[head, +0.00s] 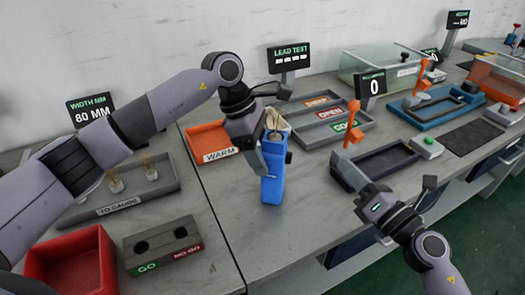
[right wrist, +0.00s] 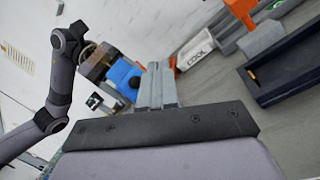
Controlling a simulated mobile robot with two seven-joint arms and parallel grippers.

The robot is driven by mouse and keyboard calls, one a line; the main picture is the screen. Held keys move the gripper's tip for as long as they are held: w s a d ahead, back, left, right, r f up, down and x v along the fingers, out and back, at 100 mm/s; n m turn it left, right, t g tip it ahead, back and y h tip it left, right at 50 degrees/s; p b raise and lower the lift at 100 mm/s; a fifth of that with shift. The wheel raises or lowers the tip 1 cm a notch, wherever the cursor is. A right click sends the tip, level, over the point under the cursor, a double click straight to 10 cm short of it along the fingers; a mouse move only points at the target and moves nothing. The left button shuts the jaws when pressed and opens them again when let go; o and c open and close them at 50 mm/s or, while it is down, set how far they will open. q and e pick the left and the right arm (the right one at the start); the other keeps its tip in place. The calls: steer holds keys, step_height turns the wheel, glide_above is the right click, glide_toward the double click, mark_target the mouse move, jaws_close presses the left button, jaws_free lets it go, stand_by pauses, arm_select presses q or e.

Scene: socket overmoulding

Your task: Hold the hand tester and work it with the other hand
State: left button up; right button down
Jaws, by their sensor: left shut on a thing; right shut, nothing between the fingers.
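The hand tester (head: 272,180) is a blue upright block with a beige top part, in the middle of the head view. My left gripper (head: 262,150) is shut on it near its upper part, and the fingers hide some of it. The tester also shows as a blue shape in the right wrist view (right wrist: 124,76), partly behind my fingers. My right gripper (head: 346,172) is shut and empty, to the right of the tester and apart from it. Its closed grey fingers (right wrist: 157,88) point towards the tester's side in the right wrist view. The LEAD TEST display (head: 288,57) stands behind.
An orange WARM tray (head: 205,138) lies left of the tester. Bins marked in red and green (head: 335,112) lie behind it to the right. A dark-trayed station with an orange lever (head: 395,160) is beside my right gripper. A red bin (head: 75,265) and GO block (head: 160,240) are front left.

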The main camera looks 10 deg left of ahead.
steer(key=a, duration=0.8)
steer(key=shift+a, duration=0.35)
steer(key=shift+a, duration=0.15)
stand_by(1.6)
steer(key=shift+a, duration=0.3)
stand_by(0.3)
steer(key=shift+d, duration=0.45)
steer(key=d, duration=0.6)
